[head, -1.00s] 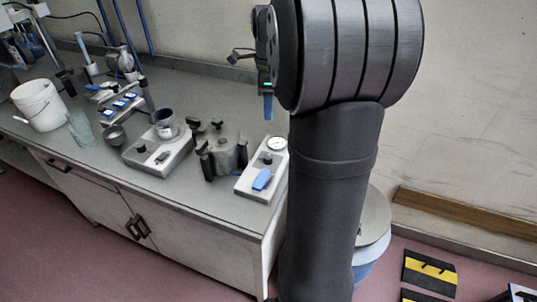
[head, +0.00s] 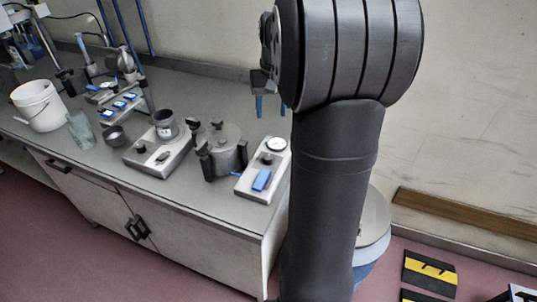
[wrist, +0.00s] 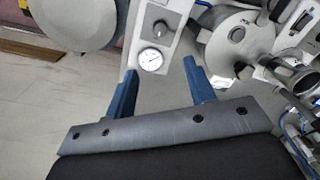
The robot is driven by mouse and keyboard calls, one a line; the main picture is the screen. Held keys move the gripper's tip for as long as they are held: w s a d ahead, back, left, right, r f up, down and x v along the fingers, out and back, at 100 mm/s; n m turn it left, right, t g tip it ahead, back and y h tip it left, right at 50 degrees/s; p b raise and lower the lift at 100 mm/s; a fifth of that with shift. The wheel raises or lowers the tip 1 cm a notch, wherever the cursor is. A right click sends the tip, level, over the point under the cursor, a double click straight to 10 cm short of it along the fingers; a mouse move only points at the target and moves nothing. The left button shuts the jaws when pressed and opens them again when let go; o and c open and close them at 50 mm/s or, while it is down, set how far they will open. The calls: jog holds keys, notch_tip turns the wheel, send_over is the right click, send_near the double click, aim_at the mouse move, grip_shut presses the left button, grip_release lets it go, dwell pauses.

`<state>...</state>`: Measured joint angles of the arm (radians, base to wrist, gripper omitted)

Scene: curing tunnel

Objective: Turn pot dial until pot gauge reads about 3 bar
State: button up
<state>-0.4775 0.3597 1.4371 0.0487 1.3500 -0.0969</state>
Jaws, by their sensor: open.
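The pot gauge (head: 276,144) is a round white dial at the far end of a pale control box, right of the lidded metal pot (head: 224,146). The pot dial is a small black knob (head: 267,158) on the same box, just nearer than the gauge. In the wrist view the gauge (wrist: 150,61) shows just beyond the fingertips, with the knob (wrist: 161,29) above it. The needle is too small to read. My gripper (head: 271,106) is open and empty, with blue fingers pointing down, above and apart from the box. The wrist view also shows it (wrist: 160,66).
A blue switch (head: 261,180) sits on the box's near end, close to the bench edge. Left of the pot stand a second box (head: 160,155) with a dark cup, a small bowl, a glass beaker and a white bucket (head: 39,104). The bench behind the pot is clear.

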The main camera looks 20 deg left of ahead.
aim_at(268, 157)
jog(key=f, duration=1.7)
jog(key=shift+s+a+f, duration=0.2)
jog(key=shift+a+f, duration=0.05)
jog(key=shift+a, duration=0.1)
jog(key=c, duration=1)
